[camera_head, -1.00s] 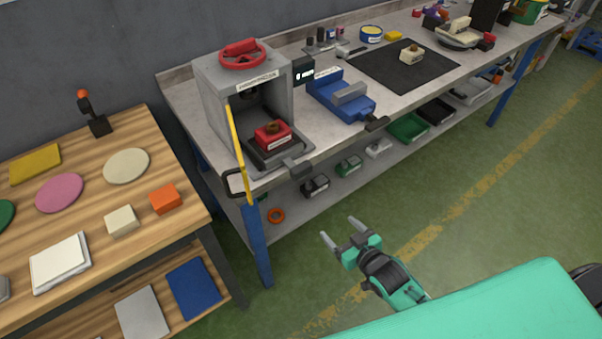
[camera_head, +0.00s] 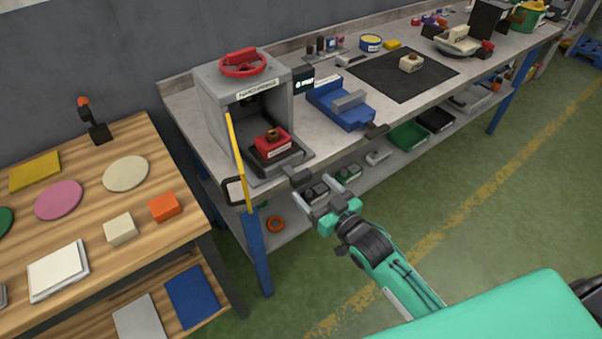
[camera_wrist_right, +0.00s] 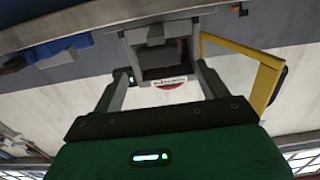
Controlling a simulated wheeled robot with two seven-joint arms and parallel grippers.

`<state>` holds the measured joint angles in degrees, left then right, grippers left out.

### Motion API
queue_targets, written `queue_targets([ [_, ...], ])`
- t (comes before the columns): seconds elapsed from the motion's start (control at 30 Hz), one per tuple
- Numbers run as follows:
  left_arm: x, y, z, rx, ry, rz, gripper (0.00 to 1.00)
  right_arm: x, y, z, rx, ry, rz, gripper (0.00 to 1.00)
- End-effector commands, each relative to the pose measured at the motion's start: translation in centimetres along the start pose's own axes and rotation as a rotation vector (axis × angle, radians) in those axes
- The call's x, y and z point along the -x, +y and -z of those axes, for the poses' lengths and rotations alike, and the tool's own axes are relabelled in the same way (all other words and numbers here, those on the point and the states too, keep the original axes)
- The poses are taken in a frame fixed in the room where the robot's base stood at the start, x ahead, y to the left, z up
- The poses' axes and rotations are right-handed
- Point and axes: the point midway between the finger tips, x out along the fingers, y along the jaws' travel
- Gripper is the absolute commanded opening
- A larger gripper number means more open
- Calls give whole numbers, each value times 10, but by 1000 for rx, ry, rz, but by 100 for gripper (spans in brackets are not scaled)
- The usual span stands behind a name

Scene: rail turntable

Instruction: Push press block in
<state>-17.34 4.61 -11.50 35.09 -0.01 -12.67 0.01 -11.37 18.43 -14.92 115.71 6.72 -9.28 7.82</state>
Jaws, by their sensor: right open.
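The grey press (camera_head: 242,88) stands at the near left end of the workbench, with a red handwheel (camera_head: 243,63) on top. A red block (camera_head: 272,145) with a brass-coloured knob and a white label sits on the dark sliding plate at its open front. A grey handle (camera_head: 299,177) sticks out from the plate past the bench edge. My right gripper (camera_head: 313,180) is open and empty, close in front of the handle. In the right wrist view the press appears upside down between the open fingers (camera_wrist_right: 166,78); contact with the handle cannot be told. My left gripper is not in view.
A yellow-framed guard (camera_head: 236,160) stands open at the press's left side. A blue vise (camera_head: 340,105) is on the bench to the right. A wooden table (camera_head: 90,195) with pads and blocks stands at left. The floor on the right is clear.

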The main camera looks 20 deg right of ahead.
Motion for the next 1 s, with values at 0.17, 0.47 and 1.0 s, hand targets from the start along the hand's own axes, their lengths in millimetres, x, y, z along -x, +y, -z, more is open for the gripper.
queue_targets([
  [0.17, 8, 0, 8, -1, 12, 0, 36, -31, 0, 2, 0, 1, 0, 76],
  [0.47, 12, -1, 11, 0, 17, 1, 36, -59, 0, 1, 1, 0, 1, 76],
  [1.0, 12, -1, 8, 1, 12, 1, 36, -61, 0, 0, 1, -1, 1, 35],
])
